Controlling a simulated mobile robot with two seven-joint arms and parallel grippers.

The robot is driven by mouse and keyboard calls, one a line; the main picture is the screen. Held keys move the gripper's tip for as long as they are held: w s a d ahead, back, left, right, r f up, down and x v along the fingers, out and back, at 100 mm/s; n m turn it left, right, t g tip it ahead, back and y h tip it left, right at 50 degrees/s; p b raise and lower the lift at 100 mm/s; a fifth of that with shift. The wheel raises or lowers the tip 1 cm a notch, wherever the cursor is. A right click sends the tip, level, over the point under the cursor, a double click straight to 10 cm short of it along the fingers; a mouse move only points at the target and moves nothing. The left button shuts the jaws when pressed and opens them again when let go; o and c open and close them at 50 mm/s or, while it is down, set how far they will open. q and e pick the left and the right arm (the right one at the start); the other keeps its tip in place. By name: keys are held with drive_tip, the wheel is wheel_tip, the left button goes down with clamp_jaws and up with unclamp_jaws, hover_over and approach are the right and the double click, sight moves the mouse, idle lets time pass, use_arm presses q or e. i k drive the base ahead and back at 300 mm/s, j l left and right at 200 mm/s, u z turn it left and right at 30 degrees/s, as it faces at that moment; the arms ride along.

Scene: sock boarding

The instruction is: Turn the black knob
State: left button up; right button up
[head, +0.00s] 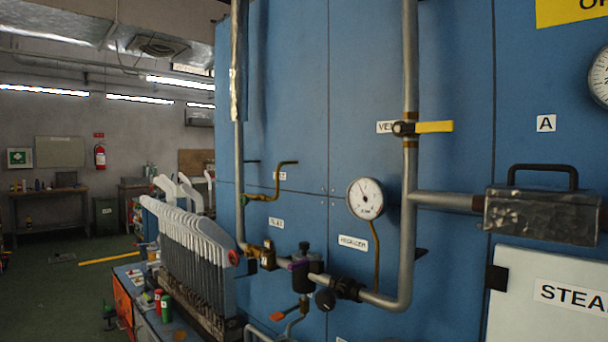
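A black regulator body (301,275) with a purple band sits on the low pipe in front of the blue panel. A small black knob (304,247) stands on top of it. A second round black knob (325,300) is below and to the right, beside a black fitting on the pipe. I cannot tell from this view which of them the task names. Neither of my grippers is in the head view.
A pipe with a yellow lever valve (434,127) rises right of a round gauge (365,198). A metal box with a black handle (543,216) juts out at right. A rack of white sock boards (190,240) stands left, close to the regulator.

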sight(325, 300)
drive_tip(key=j+z, duration=0.25)
drive_tip(key=j, duration=0.4)
drive_tip(key=j+z, duration=0.25)
drive_tip(key=j, duration=0.35)
drive_tip(key=k+l+u, duration=0.25)
drive_tip(key=k+l, duration=0.25)
drive_tip(key=l, duration=0.25)
drive_tip(key=k+l+u, duration=0.25)
drive_tip(key=k+l, duration=0.3)
drive_tip(key=l, duration=0.1)
